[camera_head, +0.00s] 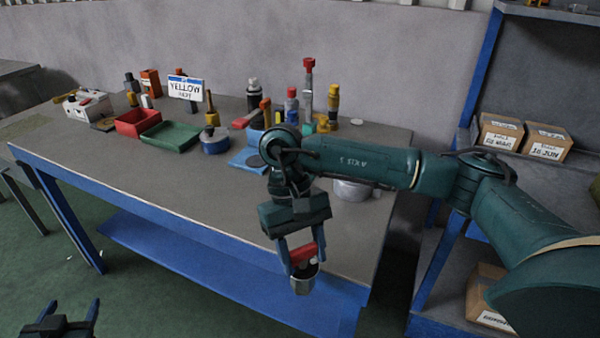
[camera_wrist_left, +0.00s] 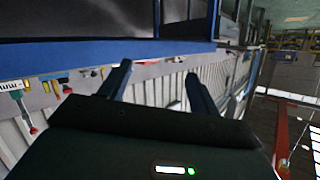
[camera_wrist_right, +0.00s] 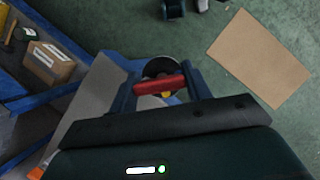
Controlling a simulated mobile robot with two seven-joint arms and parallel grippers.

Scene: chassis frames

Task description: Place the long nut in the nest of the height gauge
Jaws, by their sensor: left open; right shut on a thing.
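My right gripper (camera_head: 304,262) is shut on a piece with a red bar (camera_head: 303,253) and a grey metal cup-like end (camera_head: 303,284), held in front of the table edge. In the right wrist view the red bar (camera_wrist_right: 159,85) lies across between the fingers, with a dark round part and a small yellow part by it. I cannot tell whether it is the long nut. My left gripper (camera_head: 72,306) is open and empty, low at the bottom left. I cannot pick out the height gauge for certain; a tall red-topped post (camera_head: 308,90) stands at the back of the table.
The table (camera_head: 200,200) has a clear front strip. On it are a red tray (camera_head: 138,123), a green tray (camera_head: 170,136), a blue roll (camera_head: 215,142), a sign (camera_head: 186,88) reading "YELLOW", and several bottles and tools. My right arm hides part of the right side. Shelving with boxes (camera_head: 545,142) stands right.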

